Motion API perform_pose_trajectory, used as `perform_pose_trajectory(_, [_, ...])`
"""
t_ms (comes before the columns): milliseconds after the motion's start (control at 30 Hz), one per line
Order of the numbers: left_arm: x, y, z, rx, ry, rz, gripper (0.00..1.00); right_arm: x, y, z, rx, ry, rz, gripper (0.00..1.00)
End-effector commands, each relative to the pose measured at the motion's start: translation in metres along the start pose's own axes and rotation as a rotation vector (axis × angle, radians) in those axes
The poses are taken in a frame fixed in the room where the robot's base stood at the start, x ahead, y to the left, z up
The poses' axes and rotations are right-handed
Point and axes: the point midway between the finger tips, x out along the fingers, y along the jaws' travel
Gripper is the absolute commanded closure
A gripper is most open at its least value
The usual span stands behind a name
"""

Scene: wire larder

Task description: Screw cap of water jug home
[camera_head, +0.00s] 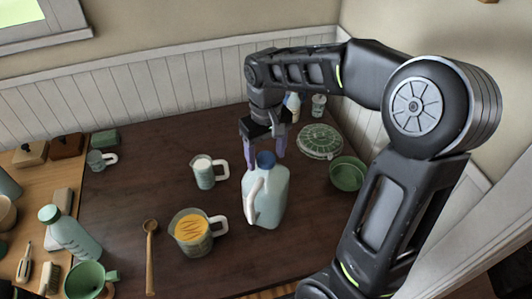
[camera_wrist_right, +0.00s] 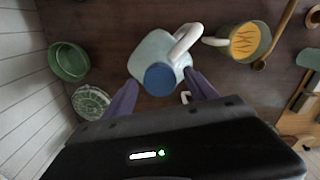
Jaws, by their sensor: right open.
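The water jug (camera_head: 268,198) stands upright on the dark table in the head view, pale blue-green with a white handle on its left. Its blue cap (camera_head: 266,159) sits at the neck; I cannot tell how tightly. My right gripper (camera_head: 265,152) is open, pointing down, with its purple fingers close to the cap, just behind or around it. In the right wrist view the jug (camera_wrist_right: 153,55) and cap (camera_wrist_right: 160,79) lie ahead of the two open fingers (camera_wrist_right: 162,98), apart from both. My left gripper does not show.
A cup with orange contents (camera_head: 193,232) and a smaller cup (camera_head: 204,172) stand left of the jug. A green bowl (camera_head: 347,174) and a round patterned green item (camera_head: 320,141) are to its right. A wooden spoon (camera_head: 150,255) lies at the left.

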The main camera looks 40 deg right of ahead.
Motion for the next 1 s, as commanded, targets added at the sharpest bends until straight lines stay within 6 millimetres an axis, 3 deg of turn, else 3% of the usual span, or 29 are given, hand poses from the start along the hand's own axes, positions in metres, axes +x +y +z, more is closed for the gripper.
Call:
perform_pose_trajectory(367, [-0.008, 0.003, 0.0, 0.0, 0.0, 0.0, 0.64, -0.001, 0.0, 0.0, -0.51, -0.001, 0.0, 0.34])
perform_pose_trajectory(767, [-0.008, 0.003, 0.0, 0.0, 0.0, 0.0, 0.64, 0.0, 0.0, 0.0, -0.577, 0.0, 0.0, 0.34])
perform_pose_trajectory(1000, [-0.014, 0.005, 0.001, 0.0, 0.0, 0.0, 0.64, -0.001, 0.0, 0.0, -0.861, -0.002, -0.001, 0.34])
